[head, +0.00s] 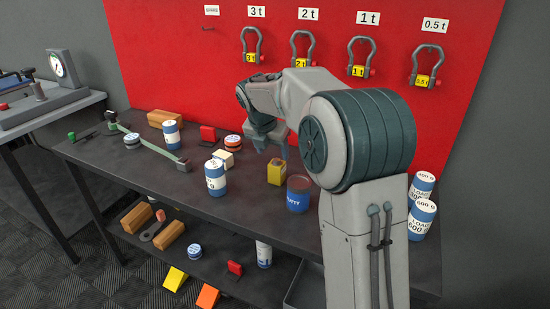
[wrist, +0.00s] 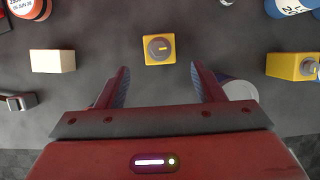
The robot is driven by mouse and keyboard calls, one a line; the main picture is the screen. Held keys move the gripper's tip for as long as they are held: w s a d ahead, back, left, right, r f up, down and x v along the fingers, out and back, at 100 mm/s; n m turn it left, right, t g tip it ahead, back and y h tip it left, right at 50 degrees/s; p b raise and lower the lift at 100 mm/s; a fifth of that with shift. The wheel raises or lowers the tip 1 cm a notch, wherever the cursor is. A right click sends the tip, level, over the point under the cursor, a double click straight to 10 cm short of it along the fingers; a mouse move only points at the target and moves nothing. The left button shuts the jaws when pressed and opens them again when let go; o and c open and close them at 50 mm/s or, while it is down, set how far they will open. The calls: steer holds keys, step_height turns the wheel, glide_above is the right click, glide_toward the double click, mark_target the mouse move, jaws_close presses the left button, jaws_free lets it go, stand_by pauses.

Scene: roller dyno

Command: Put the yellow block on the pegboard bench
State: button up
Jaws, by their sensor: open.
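A small yellow block (head: 277,172) stands upright on the dark pegboard bench (head: 135,172), between a cream block and a dark can. The wrist view shows the yellow block (wrist: 159,49) from above, with a round grey mark on its top, centred just ahead of the fingertips. My gripper (head: 270,147) hangs above and slightly behind it, apart from it. In the wrist view my gripper (wrist: 159,72) is open and empty, one finger on each side. A second yellow object (wrist: 293,65) lies to the right in the wrist view; my arm seems to hide it in the head view.
The cream block (head: 225,158), a blue-white can (head: 215,178) and a dark can (head: 298,195) stand near the yellow block. Weights (head: 422,220) stand at the right end. A red pegboard (head: 180,60) with shackles rises behind.

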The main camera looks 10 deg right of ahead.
steer(key=s+d+f+m+g+y, duration=0.1)
steer(key=s+f+m, duration=0.1)
steer(key=s+m, duration=1.2)
steer(key=s+d+f+m+y, duration=0.1)
steer(key=s+f+m+y, duration=0.1)
steer(key=s+m, duration=1.2)
steer(key=s+f, duration=0.1)
steer(key=s, duration=0.4)
steer(key=shift+s+m+g, duration=0.35)
steer(key=shift+m+g, duration=0.05)
